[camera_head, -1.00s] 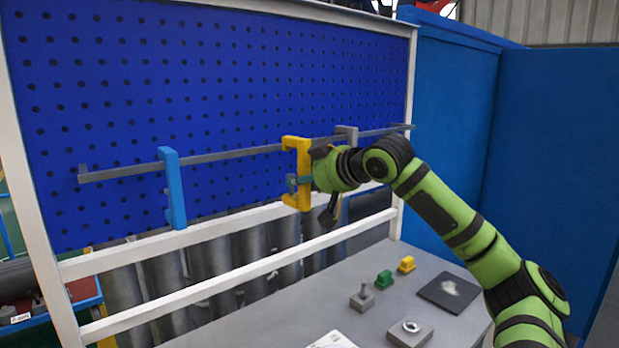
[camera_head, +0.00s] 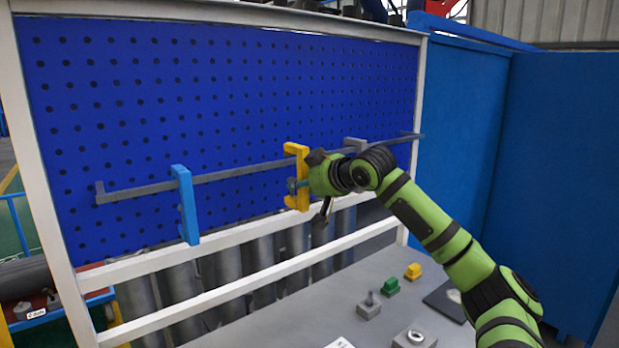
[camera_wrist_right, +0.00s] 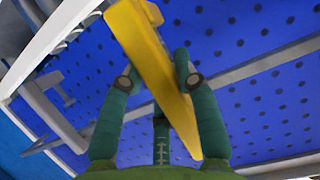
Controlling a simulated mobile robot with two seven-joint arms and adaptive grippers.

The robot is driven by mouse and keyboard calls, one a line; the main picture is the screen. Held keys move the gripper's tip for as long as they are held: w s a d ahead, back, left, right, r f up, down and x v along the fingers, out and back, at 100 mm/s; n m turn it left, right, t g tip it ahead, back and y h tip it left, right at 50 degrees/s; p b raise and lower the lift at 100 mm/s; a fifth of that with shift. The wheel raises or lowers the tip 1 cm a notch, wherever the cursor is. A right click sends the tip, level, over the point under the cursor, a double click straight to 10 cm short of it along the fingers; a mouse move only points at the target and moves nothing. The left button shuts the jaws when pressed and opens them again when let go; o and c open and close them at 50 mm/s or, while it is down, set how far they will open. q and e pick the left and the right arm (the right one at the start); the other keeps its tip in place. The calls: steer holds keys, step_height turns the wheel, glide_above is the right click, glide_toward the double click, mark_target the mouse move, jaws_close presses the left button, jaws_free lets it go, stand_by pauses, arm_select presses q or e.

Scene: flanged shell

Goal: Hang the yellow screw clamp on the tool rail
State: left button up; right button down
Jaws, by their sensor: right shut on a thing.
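The yellow screw clamp (camera_head: 291,200) is upright in the head view, in front of the tool rail (camera_head: 240,171). Its top arm shows slightly above the rail line. I cannot tell whether it touches or hooks the rail. My right gripper (camera_head: 303,185) is shut on the clamp from the right. In the right wrist view the clamp (camera_wrist_right: 150,60) runs slantwise between the two fingers of the gripper (camera_wrist_right: 158,82). A blue clamp (camera_head: 187,208) hangs on the rail to the left, and a grey one (camera_head: 355,145) to the right. My left gripper is not in view.
The blue pegboard (camera_head: 230,90) stands behind the rail. The grey table (camera_head: 300,300) below holds a green block (camera_head: 390,287), a yellow block (camera_head: 413,271) and grey parts (camera_head: 368,308). The rail between the blue and yellow clamps is free.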

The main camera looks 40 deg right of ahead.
mark_target(294, 196)
steer(key=shift+w+d+r+p, duration=0.1)
steer(key=shift+w+r+p, duration=0.05)
steer(key=shift+w+p, duration=0.6)
steer(key=shift+w+d+r+p, duration=0.15)
steer(key=shift+w+p, duration=0.4)
steer(key=shift+w, duration=0.4)
steer(key=shift+w+f, duration=0.15)
steer(key=shift+f, duration=0.2)
steer(key=shift+f+b, duration=0.35)
steer(key=shift+b, duration=0.05)
steer(key=shift+f, duration=0.1)
steer(key=c, duration=0.8)
jaws_free()
steer(key=shift+c, duration=0.2)
steer(key=shift+a, duration=0.1)
